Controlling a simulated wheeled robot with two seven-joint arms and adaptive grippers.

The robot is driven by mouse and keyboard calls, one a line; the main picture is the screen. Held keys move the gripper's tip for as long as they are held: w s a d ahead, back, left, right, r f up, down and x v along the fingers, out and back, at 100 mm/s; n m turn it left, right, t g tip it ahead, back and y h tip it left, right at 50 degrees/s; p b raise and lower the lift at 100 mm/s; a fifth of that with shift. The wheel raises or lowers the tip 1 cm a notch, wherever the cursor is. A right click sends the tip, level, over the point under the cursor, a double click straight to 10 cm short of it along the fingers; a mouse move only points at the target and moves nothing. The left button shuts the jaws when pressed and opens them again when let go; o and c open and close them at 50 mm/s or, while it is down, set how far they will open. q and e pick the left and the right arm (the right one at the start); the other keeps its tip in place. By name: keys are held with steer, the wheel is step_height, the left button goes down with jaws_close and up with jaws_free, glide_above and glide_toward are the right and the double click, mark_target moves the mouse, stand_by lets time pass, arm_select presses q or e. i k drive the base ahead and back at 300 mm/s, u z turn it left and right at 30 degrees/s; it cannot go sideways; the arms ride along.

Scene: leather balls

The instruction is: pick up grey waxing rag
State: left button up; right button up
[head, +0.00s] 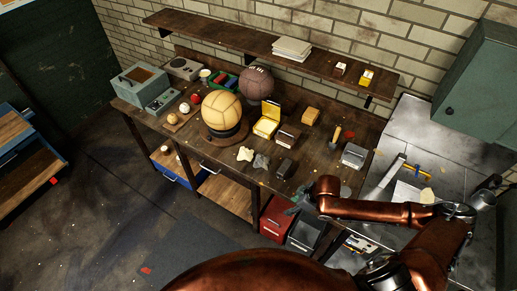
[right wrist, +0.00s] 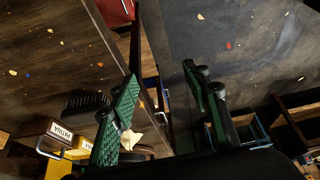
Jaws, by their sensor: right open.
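The grey rag (head: 262,160) lies crumpled on the workbench, between a cream rag (head: 245,154) and a dark brush-like block (head: 286,168). My right gripper (head: 298,200) is at the bench's front edge, to the right of the grey rag and nearer to me, apart from it. In the right wrist view the two green-padded fingers (right wrist: 168,95) stand wide apart with nothing between them. There the cream rag (right wrist: 133,139) shows past one finger; I cannot make out the grey rag, which may be hidden behind that finger. My left gripper is not in view.
The workbench (head: 345,125) also carries a tan ball (head: 221,114) on a stand, a dark brown ball (head: 257,83), a yellow box (head: 267,122) and a grey tin (head: 354,155). Open floor lies at left.

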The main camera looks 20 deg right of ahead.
mark_target(261, 160)
steer(key=i, duration=1)
